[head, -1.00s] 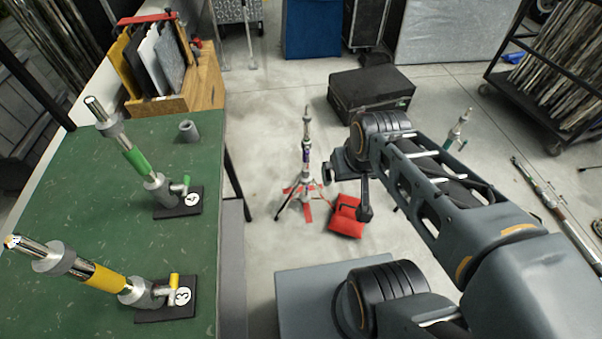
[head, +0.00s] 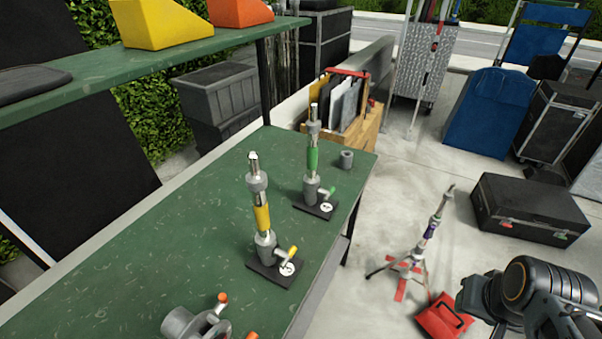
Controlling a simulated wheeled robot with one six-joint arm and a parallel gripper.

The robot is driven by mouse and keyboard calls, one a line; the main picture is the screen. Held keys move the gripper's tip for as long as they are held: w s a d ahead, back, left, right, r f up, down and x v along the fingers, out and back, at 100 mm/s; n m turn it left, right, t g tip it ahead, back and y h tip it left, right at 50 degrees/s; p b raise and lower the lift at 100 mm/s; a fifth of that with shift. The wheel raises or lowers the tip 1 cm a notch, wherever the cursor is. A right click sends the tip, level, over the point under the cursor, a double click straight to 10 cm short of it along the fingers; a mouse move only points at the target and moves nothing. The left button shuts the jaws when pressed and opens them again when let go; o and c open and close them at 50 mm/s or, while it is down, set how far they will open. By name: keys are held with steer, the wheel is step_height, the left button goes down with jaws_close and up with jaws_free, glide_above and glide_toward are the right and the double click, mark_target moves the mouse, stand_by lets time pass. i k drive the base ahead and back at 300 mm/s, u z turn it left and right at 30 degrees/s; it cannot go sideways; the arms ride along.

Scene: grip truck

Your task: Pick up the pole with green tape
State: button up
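The pole with green tape (head: 313,157) stands upright in a grey socket on a black base plate (head: 316,207) marked 4, near the far right edge of the green table (head: 180,240). It has a silver top and a small green handle at its foot. A similar pole with yellow tape (head: 262,217) stands nearer, on its own black base. My arm shows at the lower right, over the floor and well apart from the green-taped pole. The fingers of my gripper (head: 474,299) are partly visible at its left end; their opening cannot be made out.
A grey clamp piece (head: 185,324) with orange-tipped handles lies at the table's front. A small grey cylinder (head: 346,159) and a wooden rack (head: 358,130) are behind the green-taped pole. A shelf (head: 120,72) overhangs the left. A tripod stand (head: 424,245) and red bag (head: 443,317) are on the floor.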

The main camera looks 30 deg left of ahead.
mark_target(311, 186)
steer(key=u, duration=0.25)
steer(key=i, duration=0.35)
steer(key=u, duration=1.25)
steer(key=k, duration=0.5)
steer(key=z, duration=0.95)
steer(key=i, duration=0.65)
steer(key=u, duration=3)
